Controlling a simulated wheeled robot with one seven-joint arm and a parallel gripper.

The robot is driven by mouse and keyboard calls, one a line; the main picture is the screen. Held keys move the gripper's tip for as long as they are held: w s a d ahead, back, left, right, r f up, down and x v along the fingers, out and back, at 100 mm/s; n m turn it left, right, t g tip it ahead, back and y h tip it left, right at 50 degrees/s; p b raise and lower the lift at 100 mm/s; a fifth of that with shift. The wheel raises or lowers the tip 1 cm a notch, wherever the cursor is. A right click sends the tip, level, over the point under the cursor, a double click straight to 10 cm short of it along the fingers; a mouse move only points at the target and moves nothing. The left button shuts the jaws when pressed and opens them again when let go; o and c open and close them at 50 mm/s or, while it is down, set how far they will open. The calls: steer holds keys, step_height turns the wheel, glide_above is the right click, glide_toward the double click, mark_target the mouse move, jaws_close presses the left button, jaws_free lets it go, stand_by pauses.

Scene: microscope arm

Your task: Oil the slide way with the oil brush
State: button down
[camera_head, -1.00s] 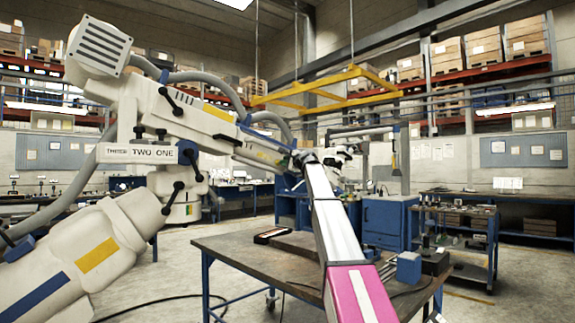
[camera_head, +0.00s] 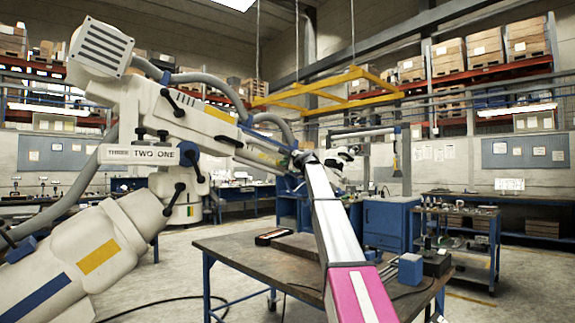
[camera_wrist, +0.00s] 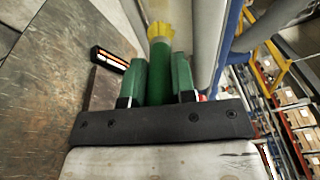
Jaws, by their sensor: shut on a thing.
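My gripper (camera_wrist: 160,75) has two green fingers in the wrist view, closed on the green handle of the oil brush (camera_wrist: 160,60). The brush's yellow upper part (camera_wrist: 159,30) points away from the gripper, and its tip reaches close to the top of the frame. In the head view the end of my arm is small and far off, and the brush cannot be made out. A dark flat plate (camera_head: 297,245) lies on the worktable; I cannot tell whether it is the slide way. No slide way can be named with certainty.
A worktable (camera_head: 235,250) stands ahead, with a black case with an orange stripe (camera_head: 272,237) and a blue block (camera_head: 410,267) on it. A large white jointed arm (camera_head: 110,235) fills the left. A loaded cart (camera_head: 465,245) stands at right.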

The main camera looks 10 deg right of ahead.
steer(key=shift+w+r, duration=0.1)
steer(key=shift+w, duration=0.05)
steer(key=shift+a, duration=0.15)
steer(key=s+a+r, duration=0.2)
steer(key=s+a, duration=0.4)
steer(key=a, duration=0.1)
steer(key=shift+a+r, duration=0.2)
steer(key=shift+a, duration=0.1)
stand_by(0.9)
steer(key=shift+w, duration=0.15)
steer(key=shift+w+d+f, duration=0.4)
steer(key=shift+w+d, duration=0.55)
steer(key=shift+d, duration=0.35)
steer(key=shift+w+d+f, duration=0.4)
steer(key=shift+w+d, duration=0.5)
steer(key=shift+d, duration=0.45)
steer(key=shift+w+d+f, duration=0.4)
steer(key=shift+w+d, duration=0.55)
steer(key=shift+d, duration=0.35)
